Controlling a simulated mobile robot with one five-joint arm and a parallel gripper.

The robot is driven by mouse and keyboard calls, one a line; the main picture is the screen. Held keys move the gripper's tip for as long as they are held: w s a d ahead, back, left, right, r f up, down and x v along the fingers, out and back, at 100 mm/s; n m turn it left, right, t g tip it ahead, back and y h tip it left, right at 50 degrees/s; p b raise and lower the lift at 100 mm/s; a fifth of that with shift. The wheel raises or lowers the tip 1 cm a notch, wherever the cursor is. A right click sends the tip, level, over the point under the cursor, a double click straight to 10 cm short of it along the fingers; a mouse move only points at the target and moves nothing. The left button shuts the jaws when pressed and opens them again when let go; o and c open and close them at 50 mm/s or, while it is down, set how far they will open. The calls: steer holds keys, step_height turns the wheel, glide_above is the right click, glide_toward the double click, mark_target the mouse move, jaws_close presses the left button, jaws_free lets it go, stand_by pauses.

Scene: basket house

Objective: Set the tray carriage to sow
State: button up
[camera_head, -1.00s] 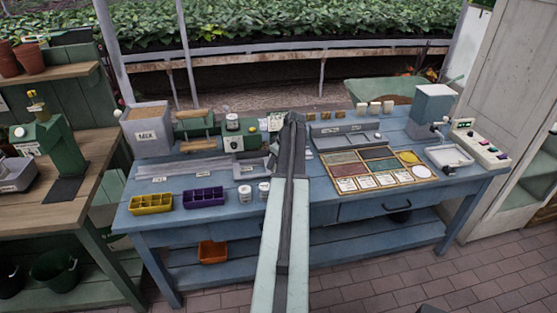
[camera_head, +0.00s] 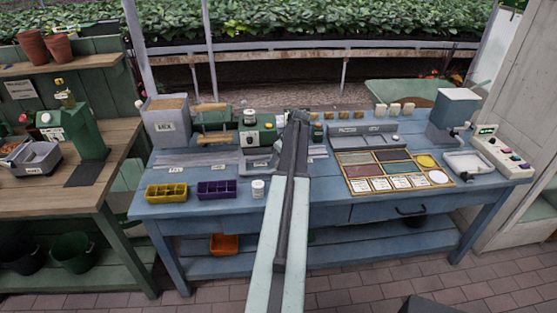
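A grey carriage-like piece (camera_head: 258,161) sits on the blue bench, just left of my arm. It seems to be the tray carriage, at the right part of a long flat grey rail (camera_head: 197,161) with small white labels on its front edge. The labels are too small to read, so I cannot tell which position it stands at. My arm reaches up the middle of the view over the bench and covers part of the rail. My gripper (camera_head: 298,117) is at its far end near the back of the bench, apart from the carriage in the picture. Its fingers are not distinguishable.
A yellow tray (camera_head: 167,192), a purple tray (camera_head: 217,189) and a white pot (camera_head: 258,188) stand along the front. A green machine (camera_head: 254,132) and a roller unit (camera_head: 212,127) stand behind the rail. A sectioned board (camera_head: 392,171) lies at right.

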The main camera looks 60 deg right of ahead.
steer(key=shift+s, duration=0.1)
steer(key=shift+r, duration=0.1)
steer(key=p+v, duration=0.7)
steer(key=shift+r, duration=0.25)
steer(key=shift+s, duration=0.15)
